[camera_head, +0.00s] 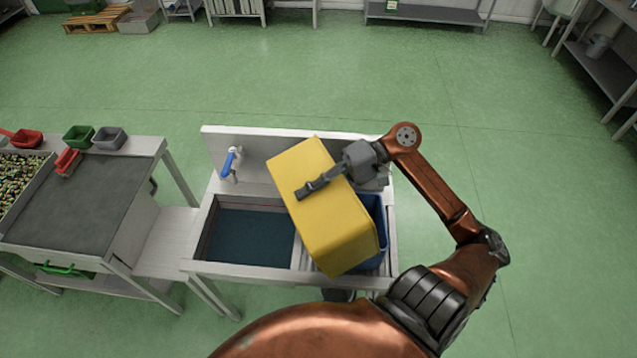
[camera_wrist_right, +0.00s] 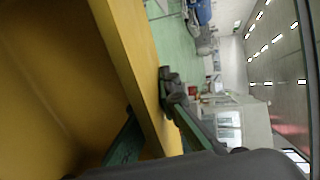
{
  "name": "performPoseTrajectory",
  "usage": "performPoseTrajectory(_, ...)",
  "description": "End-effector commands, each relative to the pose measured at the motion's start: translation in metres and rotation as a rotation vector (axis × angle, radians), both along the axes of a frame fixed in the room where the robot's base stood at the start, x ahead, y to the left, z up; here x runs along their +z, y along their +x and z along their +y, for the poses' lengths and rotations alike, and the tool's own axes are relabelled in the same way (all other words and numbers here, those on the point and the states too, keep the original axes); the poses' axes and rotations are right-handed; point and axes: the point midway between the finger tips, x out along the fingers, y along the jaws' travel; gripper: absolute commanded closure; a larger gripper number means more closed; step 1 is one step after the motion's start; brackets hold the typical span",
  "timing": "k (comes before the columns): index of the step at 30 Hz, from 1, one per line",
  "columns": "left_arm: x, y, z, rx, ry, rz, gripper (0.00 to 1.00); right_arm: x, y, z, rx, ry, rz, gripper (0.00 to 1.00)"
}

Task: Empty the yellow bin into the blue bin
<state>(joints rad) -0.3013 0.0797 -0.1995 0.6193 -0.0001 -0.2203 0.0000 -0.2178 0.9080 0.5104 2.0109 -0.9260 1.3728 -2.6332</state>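The yellow bin (camera_head: 322,215) is held tilted over the right part of the sink bench, with its outer bottom and side facing my head camera. My right gripper (camera_head: 318,185) is shut on it. In the right wrist view the yellow bin's wall (camera_wrist_right: 140,70) runs between the fingers (camera_wrist_right: 155,125), and its shaded inside (camera_wrist_right: 45,90) shows no contents. The blue bin (camera_head: 377,225) stands in the right bay of the bench, mostly hidden behind the yellow bin, so its contents are hidden. My left gripper is not in view.
The sink basin (camera_head: 248,236) lies left of the bins, with a blue-handled tap (camera_head: 229,162) behind it. A sorting table (camera_head: 75,205) with olives and small red, green and grey tubs stands at the left. The green floor behind the bench is clear.

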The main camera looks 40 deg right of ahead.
Motion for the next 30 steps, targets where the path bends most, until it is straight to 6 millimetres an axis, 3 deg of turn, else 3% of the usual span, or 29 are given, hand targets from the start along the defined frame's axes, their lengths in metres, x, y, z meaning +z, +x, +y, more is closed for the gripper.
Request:
performPoseTrajectory(5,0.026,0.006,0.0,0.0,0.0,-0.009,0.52,0.007,0.003,0.013,0.002,-0.069,0.021,1.0)
performPoseTrajectory(30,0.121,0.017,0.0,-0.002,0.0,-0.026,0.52,-0.016,0.02,0.058,0.003,-0.422,0.146,1.0)
